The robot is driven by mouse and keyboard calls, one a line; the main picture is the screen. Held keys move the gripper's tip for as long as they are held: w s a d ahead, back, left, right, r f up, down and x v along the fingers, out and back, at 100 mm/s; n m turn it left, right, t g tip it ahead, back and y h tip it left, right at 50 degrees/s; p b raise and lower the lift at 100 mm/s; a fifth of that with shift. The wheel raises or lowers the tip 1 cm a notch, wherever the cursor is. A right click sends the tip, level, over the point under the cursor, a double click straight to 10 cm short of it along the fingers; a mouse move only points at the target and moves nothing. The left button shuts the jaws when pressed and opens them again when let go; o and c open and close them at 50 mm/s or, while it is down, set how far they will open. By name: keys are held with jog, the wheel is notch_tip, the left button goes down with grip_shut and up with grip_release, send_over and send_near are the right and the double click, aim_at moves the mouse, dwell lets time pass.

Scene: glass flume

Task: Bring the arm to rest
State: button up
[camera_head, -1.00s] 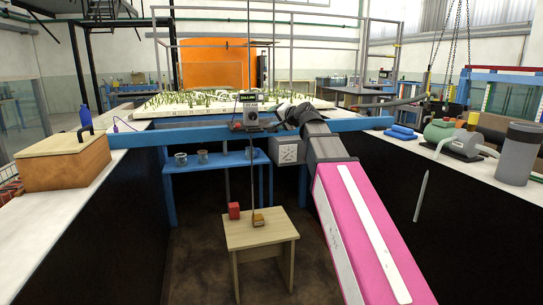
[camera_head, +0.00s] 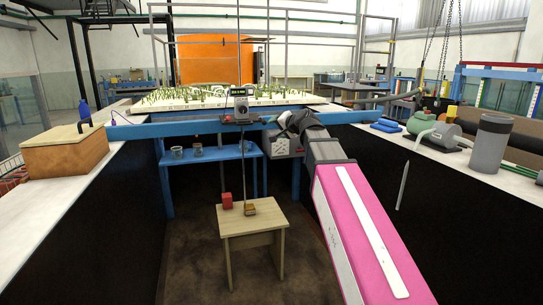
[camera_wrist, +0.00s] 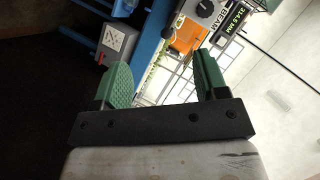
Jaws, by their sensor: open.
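My arm, with its pink forearm, reaches up from the lower right in the head view to the blue beam (camera_head: 205,128). My gripper (camera_wrist: 162,70) shows in the wrist view with its two green padded fingers wide apart and nothing between them. In the head view the fingers cannot be made out; the dark grey wrist is near the beam's right half. A gauge (camera_head: 240,104) with a display and dial stands on the beam, and it also shows beyond the fingers in the wrist view (camera_wrist: 205,10).
A grey box with a white label (camera_head: 284,143) is partly hidden behind my wrist; it also shows in the wrist view (camera_wrist: 115,42). A wooden box (camera_head: 62,150) and a grey cylinder (camera_head: 490,144) stand on side ledges.

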jog(key=s+d+f+n+g+h, duration=0.1)
jog(key=s+d+f+g+h, duration=0.2)
jog(key=f, duration=1.1)
jog(key=s+d+f+n+g+h, duration=0.1)
jog(key=s+d+f+g, duration=0.35)
jog(key=f, duration=1.05)
jog(key=s+d+f+n+g+h, duration=0.1)
jog(key=s+d+f, duration=0.3)
jog(key=s+f, duration=0.5)
jog(key=s+d+f+n+g+h, duration=0.1)
jog(key=s+d+f+g+h, duration=0.2)
jog(key=s+f, duration=0.5)
jog(key=shift+s+d+f, duration=0.4)
jog(key=shift+d+f, duration=0.35)
jog(key=shift+d, duration=0.1)
